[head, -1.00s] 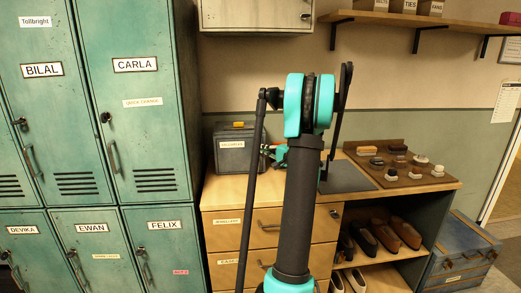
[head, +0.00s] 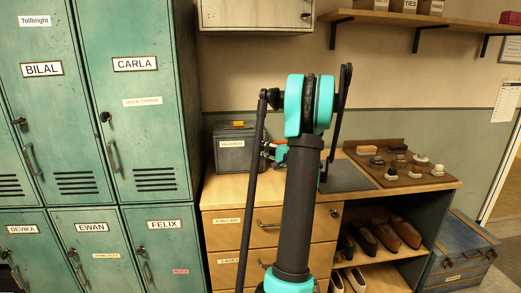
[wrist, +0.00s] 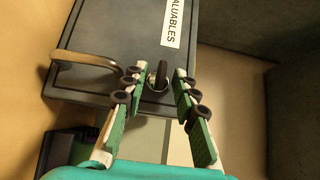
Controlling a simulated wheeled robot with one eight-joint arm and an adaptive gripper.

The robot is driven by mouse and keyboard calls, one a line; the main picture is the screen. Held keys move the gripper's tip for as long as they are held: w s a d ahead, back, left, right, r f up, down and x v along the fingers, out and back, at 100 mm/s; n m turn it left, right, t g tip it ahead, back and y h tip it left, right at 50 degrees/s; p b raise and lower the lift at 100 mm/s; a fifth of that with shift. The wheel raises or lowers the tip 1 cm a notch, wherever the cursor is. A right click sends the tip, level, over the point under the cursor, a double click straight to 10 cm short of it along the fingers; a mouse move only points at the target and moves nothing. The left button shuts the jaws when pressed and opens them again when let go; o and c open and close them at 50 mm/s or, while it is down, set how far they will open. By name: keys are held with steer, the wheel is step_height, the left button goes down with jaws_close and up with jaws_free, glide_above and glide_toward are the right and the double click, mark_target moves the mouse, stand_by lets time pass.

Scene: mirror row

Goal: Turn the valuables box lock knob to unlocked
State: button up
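The valuables box (head: 233,162) is a dark grey case with a white label, standing on the wooden counter left of my arm. In the wrist view the box (wrist: 110,28) fills the top and its label reads sideways. Its dark lock knob (wrist: 161,73) sits on a pale round plate. My gripper (wrist: 158,74) is open, with one finger on each side of the knob and a small gap showing on both sides. In the head view my gripper (head: 268,152) is at the box's right side, partly hidden by my arm. The knob is not discernible there.
A curved tan handle (wrist: 90,60) juts from the box beside the left finger. The counter (head: 225,193) has drawers below. A tray (head: 405,180) of brushes and small items lies to the right. Teal lockers (head: 150,90) stand left; a wall cabinet (head: 255,14) hangs above.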

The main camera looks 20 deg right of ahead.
steer(key=shift+s, duration=0.1)
steer(key=v, duration=1.1)
steer(key=shift+s+d, duration=0.25)
steer(key=shift+s, duration=0.1)
steer(key=s+a+f+n+g+h, duration=0.1)
steer(key=s+a+f+n+g, duration=0.15)
steer(key=a, duration=0.55)
steer(key=s+a+f+n+g, duration=0.1)
steer(key=s+a+f+g, duration=0.25)
steer(key=a, duration=0.45)
steer(key=s+a+f+n+g+h, duration=0.15)
steer(key=a+f, duration=0.25)
steer(key=a, duration=0.5)
steer(key=s+a+f+n+g+h, duration=0.1)
steer(key=s+f+n+g+h, duration=0.1)
steer(key=s, duration=0.8)
steer(key=s+a+f+n+g+h, duration=0.2)
steer(key=s+f+n+h, duration=0.2)
steer(key=s+f, duration=0.3)
steer(key=s+n, duration=0.1)
steer(key=s, duration=0.1)
steer(key=shift+s, duration=0.4)
